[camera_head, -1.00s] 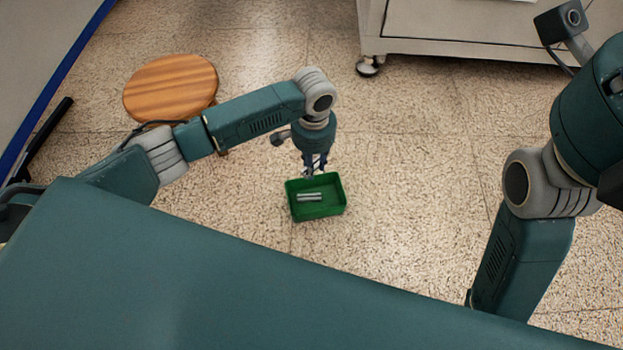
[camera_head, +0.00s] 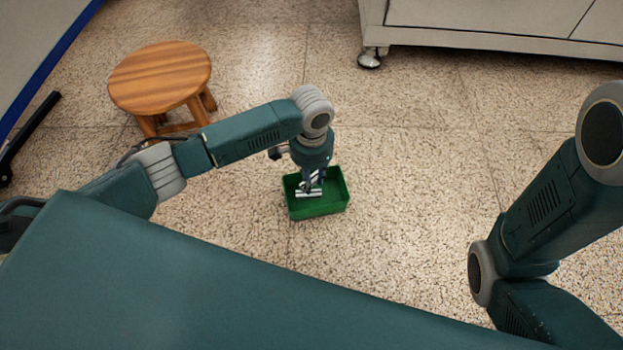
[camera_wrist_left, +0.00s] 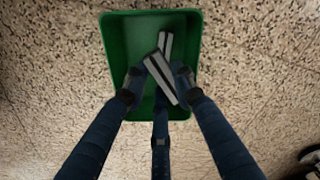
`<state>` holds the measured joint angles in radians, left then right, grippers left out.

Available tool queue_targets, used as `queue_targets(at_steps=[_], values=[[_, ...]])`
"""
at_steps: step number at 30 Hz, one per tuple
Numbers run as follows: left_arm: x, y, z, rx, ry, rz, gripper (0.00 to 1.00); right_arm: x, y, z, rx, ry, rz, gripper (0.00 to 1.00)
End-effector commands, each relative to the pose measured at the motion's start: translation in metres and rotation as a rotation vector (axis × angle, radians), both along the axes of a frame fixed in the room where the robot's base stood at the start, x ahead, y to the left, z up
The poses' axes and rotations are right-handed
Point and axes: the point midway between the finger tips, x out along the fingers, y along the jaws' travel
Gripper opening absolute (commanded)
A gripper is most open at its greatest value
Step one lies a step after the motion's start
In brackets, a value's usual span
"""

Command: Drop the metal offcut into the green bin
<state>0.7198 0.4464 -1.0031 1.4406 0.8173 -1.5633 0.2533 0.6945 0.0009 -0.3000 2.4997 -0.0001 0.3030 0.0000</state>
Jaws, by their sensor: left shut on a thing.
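The green bin (camera_head: 322,207) stands on the floor in the middle of the head view and also shows in the left wrist view (camera_wrist_left: 195,70). My left gripper (camera_head: 309,184) points down into its opening. In the left wrist view its fingers (camera_wrist_left: 158,82) are closed around a silver metal offcut (camera_wrist_left: 162,78), held at a slant over the bin's inside. A second silver metal piece (camera_wrist_left: 166,42) shows beyond it inside the bin. I cannot tell whether the two pieces touch. My right gripper is out of view; only part of the right arm shows.
A round wooden stool (camera_head: 160,76) stands on the floor at the upper left. A pale cabinet on castors (camera_head: 500,45) is at the top right. The speckled floor (camera_head: 410,160) around the bin is clear.

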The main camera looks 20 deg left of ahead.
Motion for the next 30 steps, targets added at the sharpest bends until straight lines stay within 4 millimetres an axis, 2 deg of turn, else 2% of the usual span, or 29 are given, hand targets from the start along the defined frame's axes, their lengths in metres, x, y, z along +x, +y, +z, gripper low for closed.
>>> queue_targets(at_steps=[8, 9, 12, 23, 26, 30], values=[[0.000, 0.000, 0.000, 0.000, 0.000, 0.000, 0.00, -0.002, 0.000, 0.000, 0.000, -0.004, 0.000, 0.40], [0.000, 0.000, 0.000, 0.000, 0.000, 0.000, 0.29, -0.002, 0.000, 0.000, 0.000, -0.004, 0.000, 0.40], [0.000, 0.000, 0.000, 0.000, 0.000, 0.000, 0.48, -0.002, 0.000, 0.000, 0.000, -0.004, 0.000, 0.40], [0.000, 0.000, 0.004, 0.000, 0.000, 0.000, 0.48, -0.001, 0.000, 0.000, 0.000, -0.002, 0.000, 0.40], [0.001, -0.001, 0.016, -0.001, -0.003, -0.001, 0.48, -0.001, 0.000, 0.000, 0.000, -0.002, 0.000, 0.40], [0.001, -0.001, 0.044, -0.002, -0.003, -0.002, 0.48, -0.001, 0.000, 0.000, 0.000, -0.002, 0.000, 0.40]])
